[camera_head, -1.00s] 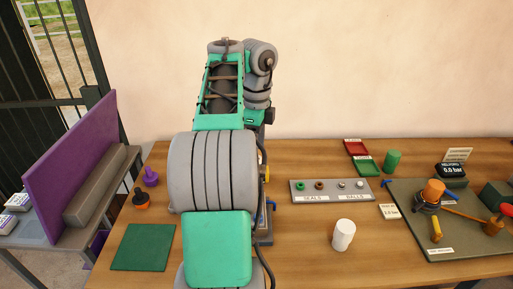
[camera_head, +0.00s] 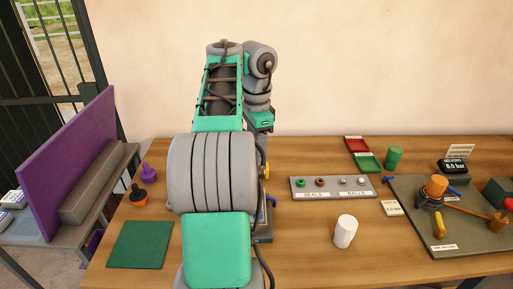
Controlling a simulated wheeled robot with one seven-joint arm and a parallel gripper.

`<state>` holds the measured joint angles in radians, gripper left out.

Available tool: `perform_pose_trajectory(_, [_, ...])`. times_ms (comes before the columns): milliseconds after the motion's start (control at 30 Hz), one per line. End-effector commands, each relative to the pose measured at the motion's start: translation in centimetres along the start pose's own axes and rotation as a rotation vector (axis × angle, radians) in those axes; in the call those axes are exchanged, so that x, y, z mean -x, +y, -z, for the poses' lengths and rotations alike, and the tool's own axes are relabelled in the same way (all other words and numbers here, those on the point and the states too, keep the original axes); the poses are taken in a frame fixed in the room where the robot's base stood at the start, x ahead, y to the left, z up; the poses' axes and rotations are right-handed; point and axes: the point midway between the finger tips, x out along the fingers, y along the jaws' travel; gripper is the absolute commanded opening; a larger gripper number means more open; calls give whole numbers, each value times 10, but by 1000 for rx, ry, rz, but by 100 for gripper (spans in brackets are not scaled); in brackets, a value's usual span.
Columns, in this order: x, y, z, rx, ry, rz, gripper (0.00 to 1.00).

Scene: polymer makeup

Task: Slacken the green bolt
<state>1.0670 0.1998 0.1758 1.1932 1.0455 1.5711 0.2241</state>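I cannot make out a green bolt; my arm covers a strip in the middle of the table. A grey fixture with blue and yellow parts (camera_head: 263,228) shows partly behind my arm. The end of my arm hangs down behind the raised arm, above the back of the table. Its green wrist part (camera_head: 262,119) shows, but the fingertips are hidden, so I cannot see whether they are open or hold anything.
A grey seals and balls tray (camera_head: 334,195), a white cup (camera_head: 345,231), a green cylinder (camera_head: 394,157) and red (camera_head: 355,146) and green (camera_head: 368,163) trays lie right. A grey rig board (camera_head: 470,240) stands far right. A green mat (camera_head: 140,245) and purple (camera_head: 148,173) and orange-black (camera_head: 138,197) pieces lie left.

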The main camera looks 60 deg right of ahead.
Motion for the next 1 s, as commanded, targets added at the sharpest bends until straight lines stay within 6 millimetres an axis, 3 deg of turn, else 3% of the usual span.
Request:
perform_pose_trajectory(33, [-22,0,0,0,-1,-2,50])
perform_pose_trajectory(200, [-48,0,0,-1,0,-1,50])
perform_pose_trajectory(600, [-54,0,0,-2,0,-1,49])
perform_pose_trajectory(1000, [-54,0,0,-3,0,-1,16])
